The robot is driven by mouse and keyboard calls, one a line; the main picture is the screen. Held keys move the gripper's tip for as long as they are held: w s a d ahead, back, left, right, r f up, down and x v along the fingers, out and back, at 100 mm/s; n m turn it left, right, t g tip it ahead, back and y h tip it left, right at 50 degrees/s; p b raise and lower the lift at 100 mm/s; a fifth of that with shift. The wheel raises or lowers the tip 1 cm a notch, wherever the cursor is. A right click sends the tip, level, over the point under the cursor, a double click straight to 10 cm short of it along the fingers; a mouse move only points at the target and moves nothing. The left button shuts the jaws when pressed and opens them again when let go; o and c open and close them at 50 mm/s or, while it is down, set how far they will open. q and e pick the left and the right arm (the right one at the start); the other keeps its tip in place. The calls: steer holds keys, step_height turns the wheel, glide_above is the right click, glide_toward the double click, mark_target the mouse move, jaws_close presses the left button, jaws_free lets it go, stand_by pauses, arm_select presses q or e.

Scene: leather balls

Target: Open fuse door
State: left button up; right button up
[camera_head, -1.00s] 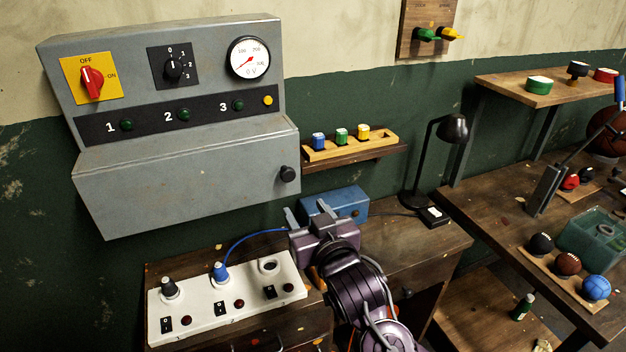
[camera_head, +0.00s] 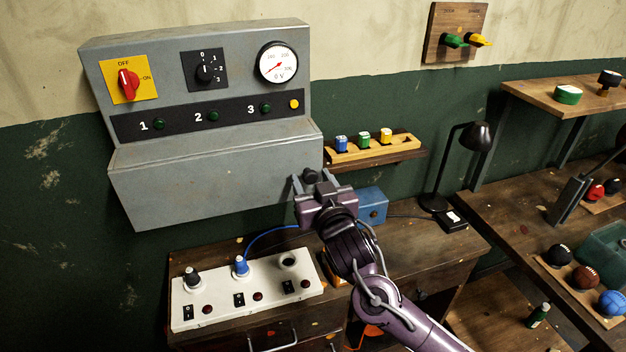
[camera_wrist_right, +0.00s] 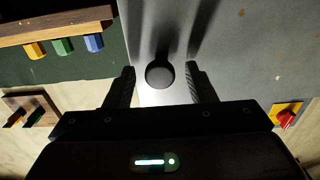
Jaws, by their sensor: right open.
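The fuse door (camera_head: 215,180) is the closed grey lower panel of the wall-mounted control box (camera_head: 200,75). Its round black knob (camera_head: 309,175) is at the door's right end. My right gripper (camera_head: 310,182) is open at the knob. In the right wrist view, the knob (camera_wrist_right: 160,75) lies between the two open fingers (camera_wrist_right: 160,86), with gaps on both sides. The grey door face (camera_wrist_right: 215,35) shows beyond it. My left gripper is not in view.
A wooden rack (camera_head: 375,150) with blue, green and yellow fuses is right of the door. Below are a white socket board (camera_head: 245,298) with a blue cable and a blue box (camera_head: 371,205). A black lamp (camera_head: 475,137) stands further right.

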steer(key=shift+c, duration=0.4)
jaws_close()
steer(key=shift+s, duration=0.1)
